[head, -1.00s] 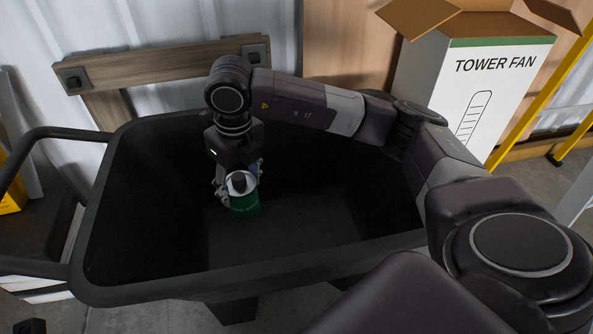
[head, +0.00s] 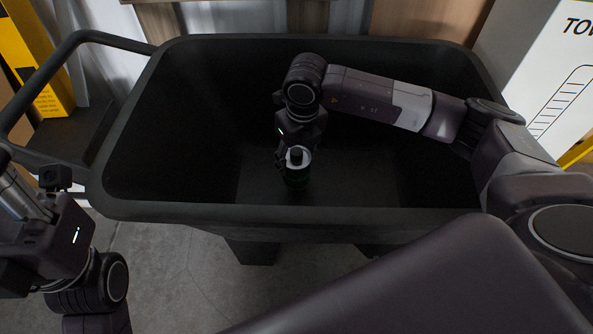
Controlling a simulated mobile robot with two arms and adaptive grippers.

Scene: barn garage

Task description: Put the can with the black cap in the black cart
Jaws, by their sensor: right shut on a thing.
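The black cart (head: 290,213) is a deep, dark tub in the middle of the head view, with a handle frame at its left. My right arm reaches over the cart's right side, and my right gripper (head: 296,160) points down inside the tub.
A white tower fan box (head: 540,75) stands behind the cart at the right. A yellow and black box (head: 38,60) is at the far left. Bare concrete floor (head: 190,270) lies in front of the cart. The rest of the tub looks empty.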

